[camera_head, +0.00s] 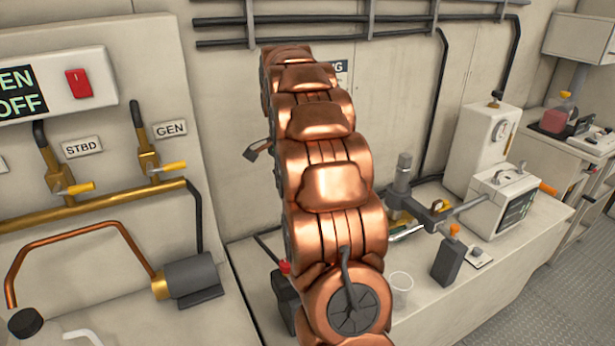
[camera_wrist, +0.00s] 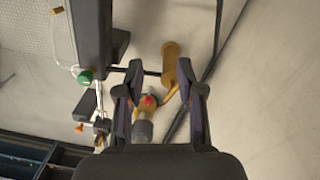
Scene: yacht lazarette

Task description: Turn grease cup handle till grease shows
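In the wrist view my gripper (camera_wrist: 161,95) is open, with its two dark fingers apart and nothing clasped. Between and just beyond the fingers are a brass cylinder (camera_wrist: 171,65), a small red spot (camera_wrist: 148,100) and a grey rounded part (camera_wrist: 143,131). I cannot tell which of these is the grease cup handle, and no grease can be made out. In the head view a fitting with a grey upright post (camera_head: 403,172) stands on the bench, partly hidden by my copper-coloured arm. My gripper does not show there.
The bench (camera_head: 520,262) holds a dark bottle with an orange top (camera_head: 447,262), a clear cup (camera_head: 401,288), a screened instrument (camera_head: 505,203) and a white gauge box (camera_head: 483,148). Yellow-handled valves (camera_head: 75,188) and a grey motor (camera_head: 192,278) are at left. Pipes line the wall.

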